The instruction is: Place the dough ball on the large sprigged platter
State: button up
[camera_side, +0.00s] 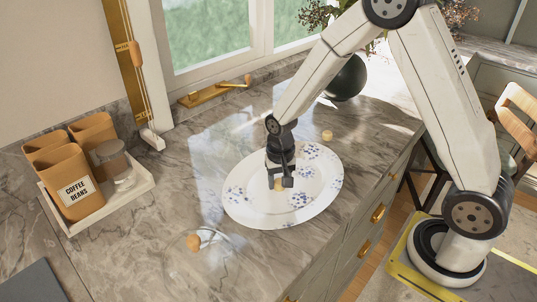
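The large sprigged platter (247,204) lies on the marble counter, white and oval with blue floral sprigs. My gripper (279,184) points down over the platter's left-middle part. A small pale tan piece, which looks like the dough ball (278,184), shows between its dark fingers, and they appear shut on it. The fingers partly hide it. I cannot tell whether it touches the platter or hangs just above it.
Another small tan round thing (327,135) sits on the counter behind the platter. A clear glass cover with a wooden knob (194,242) is in front. A white tray (133,187) with tan canisters (72,187) stands left. A dark vase (347,80) stands behind.

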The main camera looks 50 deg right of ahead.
aim_at(280, 182)
jog(key=o, duration=0.4)
jog(key=shift+o, duration=0.2)
jog(key=shift+r, duration=0.2)
notch_tip(280, 182, up, 12)
dwell(0.5)
jog(key=shift+s+f, duration=0.1)
dwell(0.4)
jog(key=s+f+n+t, duration=0.1)
jog(key=s+n, duration=0.1)
jog(key=s, duration=0.1)
jog(key=s+f+n, duration=0.1)
jog(key=s+n, duration=0.1)
jog(key=s, duration=0.2)
jog(key=s+a+f+n+t, duration=0.1)
jog(key=s+f+n, duration=0.1)
jog(key=s, duration=0.2)
jog(key=shift+s+a+f+n+t, duration=0.1)
jog(key=shift+s+n+t, duration=0.1)
jog(key=shift+n+t, duration=0.15)
